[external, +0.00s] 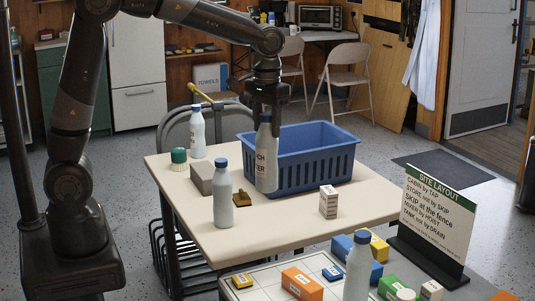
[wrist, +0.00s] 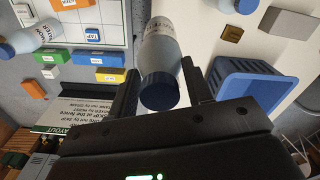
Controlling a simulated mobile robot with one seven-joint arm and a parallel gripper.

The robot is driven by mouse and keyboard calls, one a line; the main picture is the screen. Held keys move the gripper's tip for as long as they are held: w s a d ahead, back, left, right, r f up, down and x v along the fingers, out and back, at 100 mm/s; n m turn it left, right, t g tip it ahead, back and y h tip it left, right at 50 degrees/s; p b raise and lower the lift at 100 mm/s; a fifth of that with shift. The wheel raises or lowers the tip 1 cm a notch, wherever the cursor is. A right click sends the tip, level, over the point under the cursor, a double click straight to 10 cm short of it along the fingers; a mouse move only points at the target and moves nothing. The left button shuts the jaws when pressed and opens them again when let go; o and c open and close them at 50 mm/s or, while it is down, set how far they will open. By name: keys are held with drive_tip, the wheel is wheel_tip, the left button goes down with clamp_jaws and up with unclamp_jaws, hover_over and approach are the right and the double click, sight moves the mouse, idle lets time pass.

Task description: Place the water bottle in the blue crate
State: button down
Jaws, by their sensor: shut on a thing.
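My gripper (external: 266,112) is shut on a pale water bottle (external: 266,160) with a dark blue cap, holding it upright near the cap. The bottle is in front of the left end of the blue crate (external: 310,178) in the external view and hides part of it. I cannot tell whether its base touches the table. In the wrist view the held bottle (wrist: 162,45) shows between the fingers of my gripper (wrist: 162,80), and the crate (wrist: 232,98) is to the right. The crate's inside is only partly visible.
Similar bottles stand on the table (external: 290,234), at the front left (external: 222,195) and back left (external: 197,132), and one on the front board (external: 358,268). A grey block (external: 199,178), a brown piece (external: 242,199) and a small white box (external: 328,203) lie around the crate. A sign (external: 436,215) stands right.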

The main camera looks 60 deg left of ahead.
drive_tip(key=shift+w+a, duration=0.4)
drive_tip(key=shift+w, duration=0.15)
drive_tip(key=w+a+r, duration=0.1)
drive_tip(key=w+a, duration=1)
drive_tip(key=a, duration=0.1)
drive_tip(key=w+a+f, duration=0.1)
drive_tip(key=w+a, duration=0.2)
drive_tip(key=a, duration=0.7)
drive_tip(key=w+a, duration=0.3)
drive_tip(key=a, duration=0.7)
wheel_tip(320, 180, down, 16)
drive_tip(key=shift+d+r, duration=0.25)
drive_tip(key=c, duration=0.7)
unclamp_jaws()
drive_tip(key=shift+f, duration=0.15)
wheel_tip(320, 180, up, 12)
drive_tip(key=shift+d+r, duration=0.1)
drive_tip(key=shift+r, duration=0.15)
